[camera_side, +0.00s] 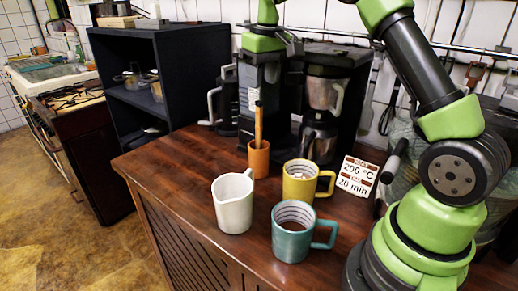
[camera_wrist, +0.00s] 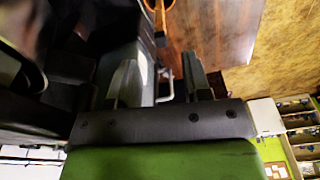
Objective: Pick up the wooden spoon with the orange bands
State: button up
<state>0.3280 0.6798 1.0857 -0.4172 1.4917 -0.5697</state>
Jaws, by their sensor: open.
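The wooden spoon's thin orange-brown handle (camera_side: 258,124) stands nearly upright in a small orange-brown cup (camera_side: 259,159) on the wooden counter. Its upper tip is dark; its lower part is hidden in the cup, and I cannot make out separate bands. My gripper (camera_side: 291,43) is at the top of the side view, above the spoon and near the coffee machine. In the wrist view my gripper (camera_wrist: 161,80) has its two fingers wide apart with nothing held. An orange-brown rounded thing is cut by the top edge there, perhaps the cup.
A cream jug (camera_side: 233,203), a yellow mug (camera_side: 300,183) and a teal mug (camera_side: 292,234) stand in front of the cup. A black coffee machine (camera_side: 333,62) is behind. A sign (camera_side: 357,177) stands to the right. The counter's left part (camera_side: 180,160) is clear.

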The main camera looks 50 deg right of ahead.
aim_at(259, 101)
jog(key=f, duration=0.3)
jog(key=w+f, duration=0.1)
jog(key=f, duration=0.5)
jog(key=shift+w+d+f, duration=0.1)
jog(key=shift+w+d, duration=0.05)
jog(key=shift+w, duration=0.15)
grip_shut()
